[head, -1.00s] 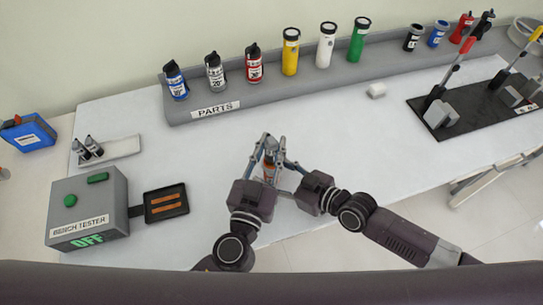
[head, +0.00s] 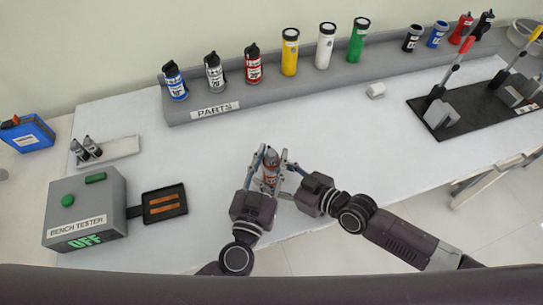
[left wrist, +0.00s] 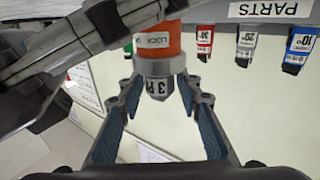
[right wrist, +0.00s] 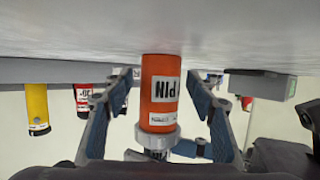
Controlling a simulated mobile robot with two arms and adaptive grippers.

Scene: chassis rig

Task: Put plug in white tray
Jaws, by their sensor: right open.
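The plug (head: 269,178) has an orange body, a grey collar and a dark grey end, and is between my two grippers near the front of the table. Whether the plug's lower end touches the table is hidden.
A bench tester (head: 85,208) reading OFF, with a black pad (head: 164,204) beside it, stands at the left. A grey parts shelf (head: 330,80) with several bottles runs along the back. A black fixture board (head: 470,110) is at the right. The table between tray and grippers is clear.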

